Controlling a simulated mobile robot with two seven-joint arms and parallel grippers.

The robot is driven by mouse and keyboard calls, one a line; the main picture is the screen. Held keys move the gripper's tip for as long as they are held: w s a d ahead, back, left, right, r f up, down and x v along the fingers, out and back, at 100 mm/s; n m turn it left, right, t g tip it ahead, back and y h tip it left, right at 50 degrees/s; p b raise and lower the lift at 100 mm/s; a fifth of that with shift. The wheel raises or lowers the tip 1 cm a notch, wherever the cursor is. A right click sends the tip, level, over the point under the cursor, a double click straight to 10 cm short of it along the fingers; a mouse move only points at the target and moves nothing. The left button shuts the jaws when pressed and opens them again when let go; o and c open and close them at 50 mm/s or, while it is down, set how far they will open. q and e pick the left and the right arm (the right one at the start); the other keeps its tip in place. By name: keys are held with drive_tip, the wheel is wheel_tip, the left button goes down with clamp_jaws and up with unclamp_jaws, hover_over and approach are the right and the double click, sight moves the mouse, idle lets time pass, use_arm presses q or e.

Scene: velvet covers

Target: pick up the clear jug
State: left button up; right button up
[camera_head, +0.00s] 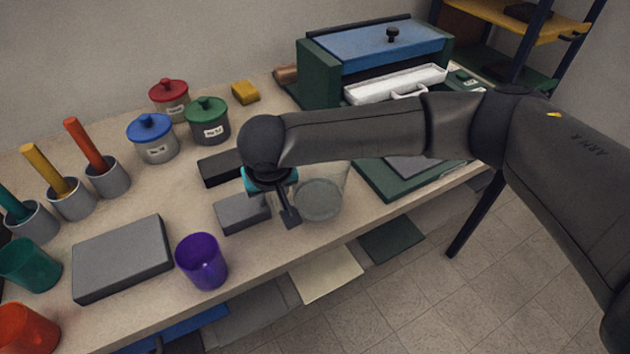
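The clear jug (321,199) stands on the table near its front edge, right of the middle. It is see-through and hard to make out, and my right forearm hides part of its top. My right gripper (287,213) points down just left of the jug, at its side. One dark finger shows clearly; the other is not distinct, so I cannot tell whether the gripper is open or shut or touches the jug. My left gripper is not in view.
A grey block (242,213) lies left of the gripper, with a black block (219,167) behind it. A purple cup (202,261) stands at the front edge. Lidded pots (207,121) stand at the back. A green tray (385,188) lies to the right.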

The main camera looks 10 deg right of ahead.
clamp_jaws()
idle(1.1)
